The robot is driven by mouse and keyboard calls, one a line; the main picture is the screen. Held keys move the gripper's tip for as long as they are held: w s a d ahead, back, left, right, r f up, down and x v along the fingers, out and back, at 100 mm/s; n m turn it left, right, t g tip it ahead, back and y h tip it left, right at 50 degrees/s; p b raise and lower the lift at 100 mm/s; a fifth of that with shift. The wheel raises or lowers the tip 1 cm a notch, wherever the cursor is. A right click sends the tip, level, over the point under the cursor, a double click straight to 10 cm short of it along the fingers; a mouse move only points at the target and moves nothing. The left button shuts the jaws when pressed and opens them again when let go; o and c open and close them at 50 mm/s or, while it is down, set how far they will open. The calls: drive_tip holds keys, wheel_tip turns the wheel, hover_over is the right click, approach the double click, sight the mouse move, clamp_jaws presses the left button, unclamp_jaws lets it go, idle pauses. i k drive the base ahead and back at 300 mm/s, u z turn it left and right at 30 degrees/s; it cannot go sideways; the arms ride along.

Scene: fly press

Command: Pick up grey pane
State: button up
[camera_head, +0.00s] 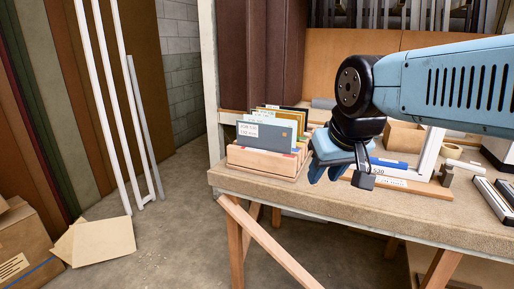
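A wooden slotted rack (262,161) stands at the left front of the workbench and holds several upright panes with white labels. The front pane (280,139) is grey-blue; cream, green and dark ones stand behind it. My gripper (325,172) hangs just right of the rack, pointing down.
The workbench (330,204) carries a white upright frame (429,157) on a wooden base, a cardboard box (404,136), a tape roll (452,151) and metal bars (492,199) at right. White tubes lean at left. Cardboard sheets (103,241) lie on the floor.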

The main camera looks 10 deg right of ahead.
sight(269, 137)
drive_tip(key=u, duration=0.05)
drive_tip(key=i, duration=1)
drive_tip(key=z, duration=0.05)
